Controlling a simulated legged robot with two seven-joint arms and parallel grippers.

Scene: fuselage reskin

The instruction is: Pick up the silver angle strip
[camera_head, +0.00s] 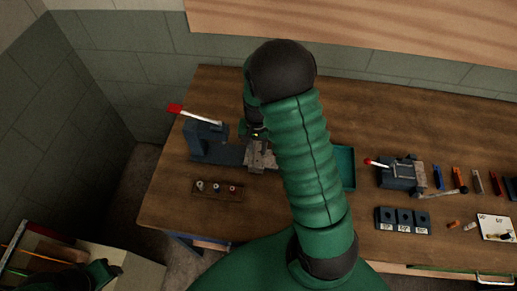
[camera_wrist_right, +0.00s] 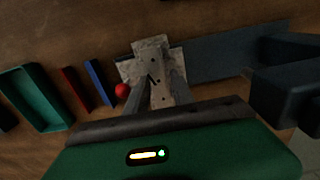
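A silver piece with small holes, which looks like the angle strip (camera_wrist_right: 152,50), lies at the end of a dark blue-grey bar in the right wrist view. It also shows in the head view (camera_head: 259,158), partly covered by my right arm. My right gripper (camera_wrist_right: 160,88) is above it, with its two fingers apart on either side of the piece. I cannot tell whether the fingers touch it. In the head view, my right gripper (camera_head: 255,136) is mostly hidden by the arm. A dark green and black part of my left arm shows at the bottom left, its fingers unclear.
A dark clamp fixture (camera_head: 206,142) with a red-tipped lever stands left of the strip. A green tray (camera_head: 345,168) lies to the right, and another clamp (camera_head: 398,174) stands beyond it. Small tools and dark blocks (camera_head: 403,221) lie farther right. A brown block (camera_head: 218,190) sits in front.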

